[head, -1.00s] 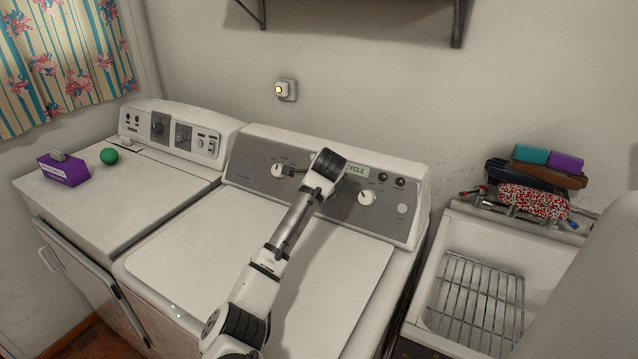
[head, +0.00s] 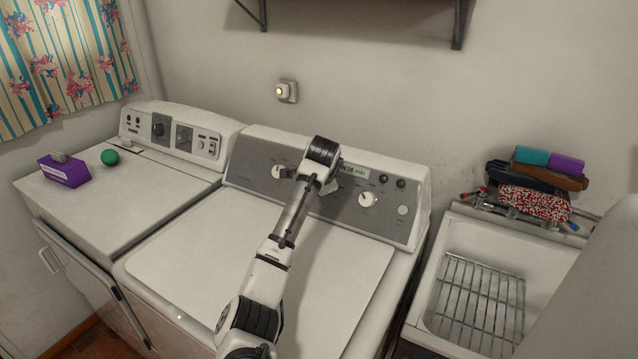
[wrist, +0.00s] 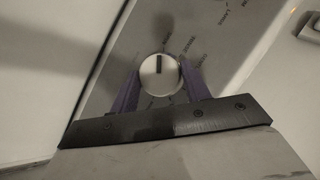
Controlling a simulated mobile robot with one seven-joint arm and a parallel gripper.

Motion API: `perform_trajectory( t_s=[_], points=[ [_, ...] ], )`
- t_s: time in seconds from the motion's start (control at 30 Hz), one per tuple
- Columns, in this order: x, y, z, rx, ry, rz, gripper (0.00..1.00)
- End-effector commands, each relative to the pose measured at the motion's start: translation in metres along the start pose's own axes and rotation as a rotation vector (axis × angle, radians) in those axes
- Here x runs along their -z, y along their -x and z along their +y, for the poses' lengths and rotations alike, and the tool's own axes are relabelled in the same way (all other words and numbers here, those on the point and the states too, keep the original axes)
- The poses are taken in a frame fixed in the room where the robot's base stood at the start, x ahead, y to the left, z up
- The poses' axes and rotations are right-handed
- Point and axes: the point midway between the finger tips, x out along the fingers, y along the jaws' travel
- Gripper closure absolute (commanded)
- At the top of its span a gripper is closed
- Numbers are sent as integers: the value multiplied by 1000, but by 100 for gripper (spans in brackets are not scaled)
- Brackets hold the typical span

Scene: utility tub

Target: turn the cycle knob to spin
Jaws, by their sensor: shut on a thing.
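In the wrist view the knob (wrist: 159,74) is round and white with a dark pointer line towards the top of the picture. The purple fingers of my gripper (wrist: 158,84) are shut on it, one on each side. The right white knob (head: 368,199) stands free.
A lit display (head: 354,171) shows a minutes reading. Two dark buttons (head: 392,181) sit at its right. The dryer-like machine at left holds a purple box (head: 64,171) and a green ball (head: 110,157). A sink (head: 470,240) stands right; the washer lid (head: 250,240) is clear.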

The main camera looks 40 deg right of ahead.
Motion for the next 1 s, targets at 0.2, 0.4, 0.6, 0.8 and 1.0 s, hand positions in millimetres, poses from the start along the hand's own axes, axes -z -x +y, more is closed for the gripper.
perform_trajectory(
  t_s=[0.2,0.4,0.6,0.8,1.0],
  points=[
    [-2,-1,1,-4,1,-5,36],
    [-1,-1,1,-2,0,-2,31],
    [-1,4,0,0,0,-1,31],
    [0,34,1,3,0,2,31],
    [-1,82,2,4,-1,1,31]
  ],
)
